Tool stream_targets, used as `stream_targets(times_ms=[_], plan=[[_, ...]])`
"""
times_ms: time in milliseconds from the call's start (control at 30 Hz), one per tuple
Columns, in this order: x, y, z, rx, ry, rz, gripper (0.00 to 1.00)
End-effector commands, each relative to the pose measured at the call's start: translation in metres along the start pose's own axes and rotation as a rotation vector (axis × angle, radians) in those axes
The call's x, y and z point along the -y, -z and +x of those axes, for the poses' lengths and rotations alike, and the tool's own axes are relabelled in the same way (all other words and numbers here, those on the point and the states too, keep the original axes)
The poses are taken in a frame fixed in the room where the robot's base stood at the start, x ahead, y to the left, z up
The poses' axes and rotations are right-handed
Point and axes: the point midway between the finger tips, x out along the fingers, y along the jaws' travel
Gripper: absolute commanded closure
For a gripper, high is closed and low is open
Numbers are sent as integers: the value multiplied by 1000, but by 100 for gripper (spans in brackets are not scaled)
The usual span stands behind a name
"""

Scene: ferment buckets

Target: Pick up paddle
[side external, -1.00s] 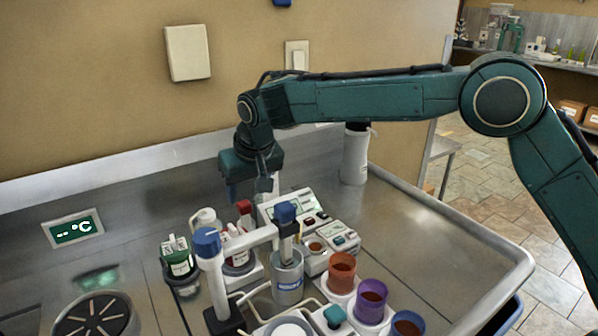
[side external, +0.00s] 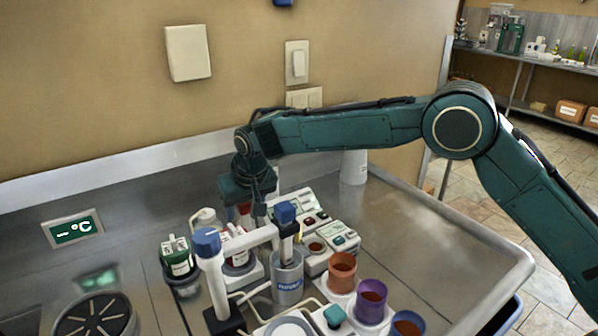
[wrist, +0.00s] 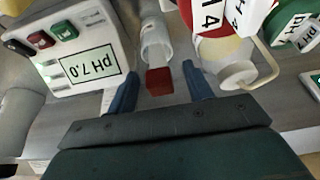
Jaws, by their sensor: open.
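A red block (wrist: 159,81), likely the paddle's handle, stands in front of a pale cylindrical holder (wrist: 156,38) in the wrist view. My gripper (wrist: 160,70) is open, with one blue finger on each side of the red block and a gap on both sides. In the side view my gripper (side external: 258,205) points down behind the stirrer stand and largely hides the red block. The paddle's lower part is not visible.
Red-labelled and green-labelled (side external: 178,261) bottles stand close by. The white stirrer arm (side external: 250,239), a grey beaker (side external: 287,280) and orange (side external: 342,272) and purple (side external: 371,300) cups stand in front.

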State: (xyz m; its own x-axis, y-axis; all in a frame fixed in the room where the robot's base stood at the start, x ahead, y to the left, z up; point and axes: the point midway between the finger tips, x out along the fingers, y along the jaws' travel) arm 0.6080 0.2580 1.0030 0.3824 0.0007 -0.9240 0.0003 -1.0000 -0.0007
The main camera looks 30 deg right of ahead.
Motion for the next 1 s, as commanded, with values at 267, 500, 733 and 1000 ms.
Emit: stream_targets(times_ms=[267, 500, 733, 1000], plan=[[0, 0, 5, 0, 0, 0, 49], [0, 0, 5, 0, 0, 0, 49], [0, 0, 5, 0, 0, 0, 79], [0, 0, 5, 0, 0, 0, 97]])
